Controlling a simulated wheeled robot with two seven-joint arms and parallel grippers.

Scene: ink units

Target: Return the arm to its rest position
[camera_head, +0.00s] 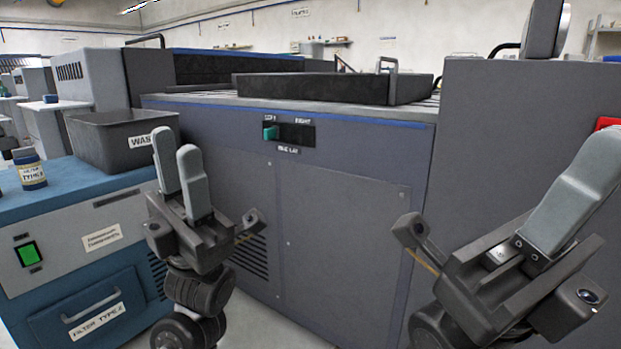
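My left gripper (176,142) stands in front of the blue cabinet and the waste bin, with its grey fingers pointing up. Its two fingers are apart with nothing between them, so it is open and empty. My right gripper (600,148) is at the right edge, with its grey fingers pointing up and to the right. Its fingers overlap from this angle, so I cannot tell whether they are apart. I see no object held in it. Both grippers appear clear of the machine. The upper parts of both arms are out of view.
A large grey machine (345,215) fills the middle, with a dark tray (330,88) on top and a teal left/right switch (270,133). A dark waste bin (108,143) and a blue-capped bottle (30,170) stand on the blue cabinet (50,205). A grey housing (490,130) rises at right.

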